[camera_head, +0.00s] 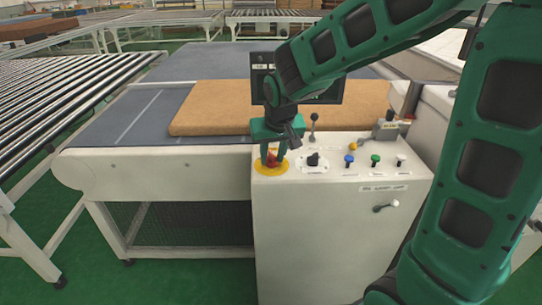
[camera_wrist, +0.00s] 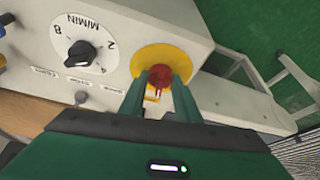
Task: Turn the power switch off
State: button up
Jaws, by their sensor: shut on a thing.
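My gripper (camera_head: 271,152) is over the left end of the control box top, pointing down. It is shut on a red knob (camera_wrist: 160,75) that stands on a round yellow plate (camera_wrist: 178,54). In the head view the red knob (camera_head: 270,160) shows between the green fingers, with the yellow plate (camera_head: 271,169) under it. In the wrist view the fingers (camera_wrist: 160,88) lie on both sides of the knob. The control box (camera_head: 340,235) is white. Labels near the knob are too small to read in the head view.
Beside the knob is a black rotary dial (camera_head: 313,159), also in the wrist view (camera_wrist: 80,53). A tan mattress (camera_head: 215,105) lies on the conveyor (camera_head: 110,135) behind.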

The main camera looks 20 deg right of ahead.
jog(key=n+y, duration=0.1)
jog(key=n, duration=0.2)
jog(key=n+y, duration=0.1)
jog(key=n, duration=0.2)
jog(key=shift+d+y, duration=0.2)
jog(key=shift+y, duration=0.1)
jog(key=shift+n, duration=0.4)
jog(key=shift+g, duration=0.3)
jog(key=o, duration=1)
jog(key=shift+r, duration=0.1)
jog(key=v, duration=1)
jog(key=shift+s+d+r, duration=0.1)
jog(key=shift+d+r, duration=0.05)
jog(key=shift+r, duration=0.05)
